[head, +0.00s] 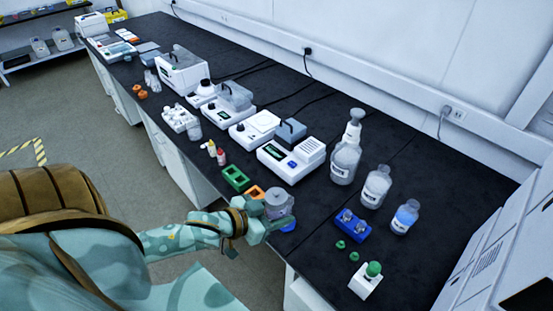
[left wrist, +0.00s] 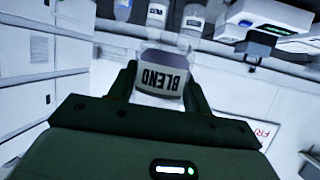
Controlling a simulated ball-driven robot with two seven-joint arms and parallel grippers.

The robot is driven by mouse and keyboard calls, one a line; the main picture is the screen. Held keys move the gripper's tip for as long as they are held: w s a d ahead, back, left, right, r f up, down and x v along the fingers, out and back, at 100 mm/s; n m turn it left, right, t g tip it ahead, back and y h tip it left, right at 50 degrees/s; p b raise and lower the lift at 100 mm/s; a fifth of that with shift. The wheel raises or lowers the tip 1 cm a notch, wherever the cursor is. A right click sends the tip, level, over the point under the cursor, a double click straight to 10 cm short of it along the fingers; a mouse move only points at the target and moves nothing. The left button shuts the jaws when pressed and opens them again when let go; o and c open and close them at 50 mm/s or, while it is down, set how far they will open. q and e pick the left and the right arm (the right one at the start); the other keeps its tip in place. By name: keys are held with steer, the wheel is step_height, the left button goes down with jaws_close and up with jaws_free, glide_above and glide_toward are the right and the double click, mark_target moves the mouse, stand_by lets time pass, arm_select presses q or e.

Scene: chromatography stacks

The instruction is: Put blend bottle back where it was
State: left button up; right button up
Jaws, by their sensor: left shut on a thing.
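The blend bottle (head: 279,203) is a clear, wide bottle at the front edge of the black bench. In the left wrist view its pale label (left wrist: 160,79) reads BLEND, upside down in the picture. My left gripper (head: 266,222) is shut on the bottle, with one dark finger on each side of it. A blue round piece (head: 288,225) shows just below the bottle; I cannot tell whether the bottle touches it or the bench. My right gripper is not in view.
A green rack (head: 235,178) and an orange piece (head: 255,192) lie left of the bottle. A white instrument (head: 292,155) stands behind. To the right are a blue holder (head: 352,226), several clear bottles and a white block with a green knob (head: 366,281).

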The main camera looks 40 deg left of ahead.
arm_select(q)
step_height(320, 180, down, 4)
steer(key=shift+r, duration=0.4)
